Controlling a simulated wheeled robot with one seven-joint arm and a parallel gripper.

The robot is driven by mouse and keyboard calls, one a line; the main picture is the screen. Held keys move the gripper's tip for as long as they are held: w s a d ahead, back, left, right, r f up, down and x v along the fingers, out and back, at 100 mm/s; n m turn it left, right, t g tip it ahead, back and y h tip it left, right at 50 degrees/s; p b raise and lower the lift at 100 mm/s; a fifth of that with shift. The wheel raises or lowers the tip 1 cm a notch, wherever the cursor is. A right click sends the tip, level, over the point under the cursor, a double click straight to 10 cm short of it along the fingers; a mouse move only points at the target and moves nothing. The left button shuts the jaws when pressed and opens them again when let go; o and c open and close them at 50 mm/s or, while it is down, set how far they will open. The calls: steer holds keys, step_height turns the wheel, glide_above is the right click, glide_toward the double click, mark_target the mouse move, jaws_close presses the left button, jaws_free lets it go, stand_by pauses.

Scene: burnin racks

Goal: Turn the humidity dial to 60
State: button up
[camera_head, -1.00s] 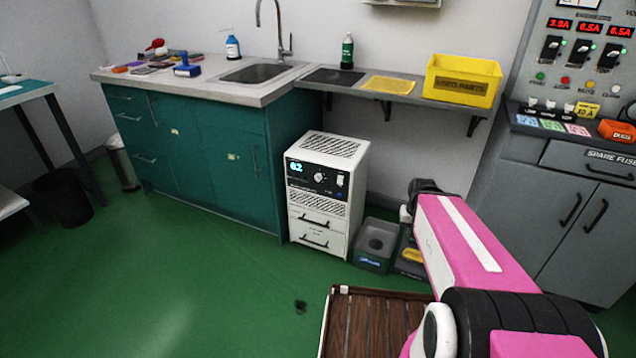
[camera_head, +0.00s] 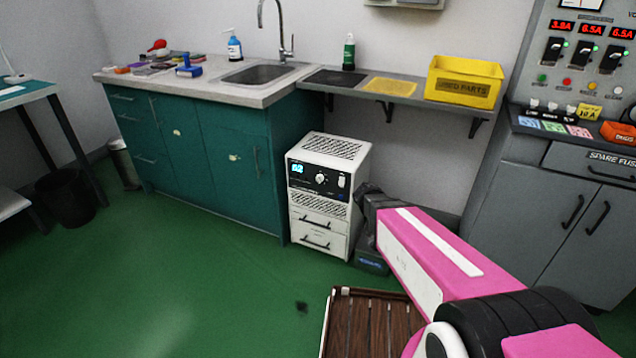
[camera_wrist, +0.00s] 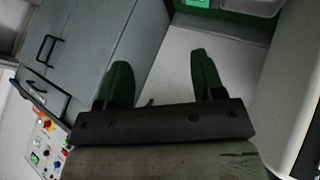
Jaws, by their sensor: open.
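A white cabinet unit (camera_head: 325,200) stands on the floor beside the teal counter in the head view. Its black panel has a round dial (camera_head: 321,179) with a light knob, and a small blue display (camera_head: 297,169) that seems to read 62, though the digits are tiny. The dial's pointer is too small to read. My gripper (camera_wrist: 160,72) is open and empty in the wrist view, its two dark green fingers apart. In the head view my arm's dark end is just right of the unit, and the fingers are hidden. The dial is not visible in the wrist view.
A wall shelf (camera_head: 415,95) with a yellow bin (camera_head: 463,82) runs above my arm. A grey cabinet (camera_head: 560,215) stands at the right. A slatted wooden platform (camera_head: 372,325) lies in front. Green floor (camera_head: 190,290) is clear left of the unit.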

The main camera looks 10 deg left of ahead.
steer(key=w+a+t+h, duration=0.1)
steer(key=w+a+t, duration=0.2)
steer(key=w+a, duration=0.3)
steer(key=t+y, duration=0.3)
steer(key=t, duration=0.8)
glide_toward(318, 181)
steer(key=x, duration=1)
steer(key=shift+w, duration=0.1)
steer(key=c, duration=0.9)
